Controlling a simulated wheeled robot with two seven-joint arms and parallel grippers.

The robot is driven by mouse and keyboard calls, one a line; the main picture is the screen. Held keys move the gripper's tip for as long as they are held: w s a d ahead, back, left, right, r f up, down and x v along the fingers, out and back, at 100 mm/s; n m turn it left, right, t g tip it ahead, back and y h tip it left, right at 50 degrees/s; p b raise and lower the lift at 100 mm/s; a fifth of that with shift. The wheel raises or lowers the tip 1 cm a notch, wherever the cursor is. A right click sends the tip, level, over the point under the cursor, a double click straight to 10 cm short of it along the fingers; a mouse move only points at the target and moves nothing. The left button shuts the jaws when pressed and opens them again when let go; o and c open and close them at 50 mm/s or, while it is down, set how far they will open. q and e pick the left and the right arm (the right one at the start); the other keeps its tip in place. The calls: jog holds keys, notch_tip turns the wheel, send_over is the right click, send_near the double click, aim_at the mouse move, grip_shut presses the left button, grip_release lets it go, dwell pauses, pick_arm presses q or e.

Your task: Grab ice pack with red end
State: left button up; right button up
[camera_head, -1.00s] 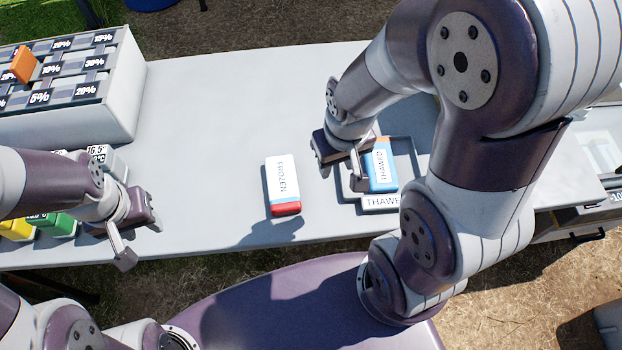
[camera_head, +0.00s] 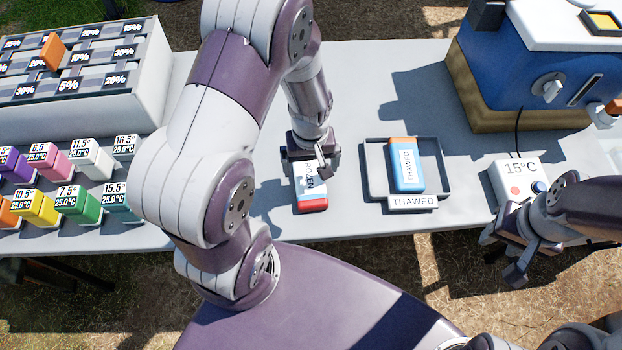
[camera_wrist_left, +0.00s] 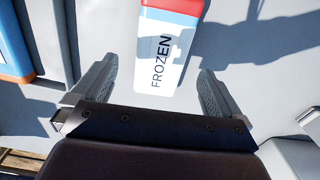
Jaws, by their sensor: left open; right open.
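The ice pack with the red end (camera_head: 312,204) is white, marked FROZEN, and lies on the table in the middle of the head view. In the left wrist view the same pack (camera_wrist_left: 168,50) lies beyond and between my fingertips, red end farthest away. My left gripper (camera_head: 318,165) is open above its far end and covers part of it; I cannot tell if it touches. My right gripper (camera_head: 510,250) is open and empty at the right, near the table's front edge. A blue pack with an orange end (camera_head: 406,165), marked THAWED, lies in a grey tray (camera_head: 437,160).
Several coloured sample blocks (camera_head: 85,205) and a white rack (camera_head: 150,95) are at the left. Bare table lies behind the packs.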

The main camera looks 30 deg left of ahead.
aim_at(310, 177)
pick_arm(q)
notch_tip(310, 177, down, 5)
jog(key=shift+s+a+r, duration=0.1)
jog(key=c, duration=1.3)
jog(key=shift+r, duration=0.15)
